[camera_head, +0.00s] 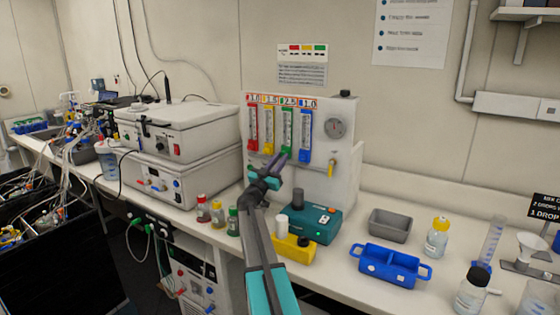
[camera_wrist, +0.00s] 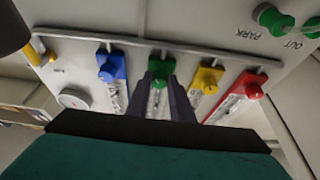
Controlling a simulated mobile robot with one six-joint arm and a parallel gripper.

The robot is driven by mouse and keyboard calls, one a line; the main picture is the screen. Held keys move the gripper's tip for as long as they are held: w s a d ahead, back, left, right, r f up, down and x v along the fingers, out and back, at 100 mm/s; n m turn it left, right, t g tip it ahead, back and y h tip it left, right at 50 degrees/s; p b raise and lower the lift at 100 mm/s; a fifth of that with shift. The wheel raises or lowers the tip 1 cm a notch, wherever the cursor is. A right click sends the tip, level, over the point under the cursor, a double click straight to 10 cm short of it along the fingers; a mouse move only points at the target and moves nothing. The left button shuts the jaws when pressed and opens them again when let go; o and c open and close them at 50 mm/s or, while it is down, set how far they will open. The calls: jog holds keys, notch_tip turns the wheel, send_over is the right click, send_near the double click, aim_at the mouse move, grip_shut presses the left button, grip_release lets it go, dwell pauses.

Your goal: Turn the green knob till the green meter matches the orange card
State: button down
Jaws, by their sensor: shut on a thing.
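The panel (camera_head: 322,180) carries red, yellow, green and blue upright meters in a row. The green meter (camera_head: 287,127) is third from the left in the head view; its reading is too small to make out. My gripper (camera_head: 280,160) reaches up to the foot of this meter. In the wrist view, which shows the panel upside down, the green knob (camera_wrist: 160,67) sits between the dark fingers of my gripper (camera_wrist: 165,92), which is shut on it. The fingers hide part of the green meter there. I cannot pick out an orange card with certainty.
A wall card (camera_head: 302,66) with coloured blocks hangs above the panel. A round gauge (camera_head: 336,128) and yellow valve (camera_head: 332,167) are right of the meters. A teal box (camera_head: 318,224), yellow block (camera_head: 296,249) and small bottles (camera_head: 217,214) stand below, near my arm.

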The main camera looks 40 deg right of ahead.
jog(key=shift+f+m+g, duration=0.1)
jog(key=shift+m+g, duration=0.3)
jog(key=shift+w+a+m+g+b, duration=0.1)
jog(key=shift+m+g+b, duration=0.55)
jog(key=shift+m, duration=0.9)
jog(key=shift+w+d+m+g+b, duration=0.1)
jog(key=shift+m+g+b, duration=0.35)
jog(key=shift+m+g, duration=0.8)
jog(key=shift+w+a+m+g+b, duration=0.1)
jog(key=shift+m+g+b, duration=0.4)
jog(key=shift+m, duration=1.4)
jog(key=c, duration=1.6)
grip_release()
jog(key=shift+r, duration=0.2)
jog(key=shift+o, duration=0.2)
jog(key=shift+a+f, duration=0.1)
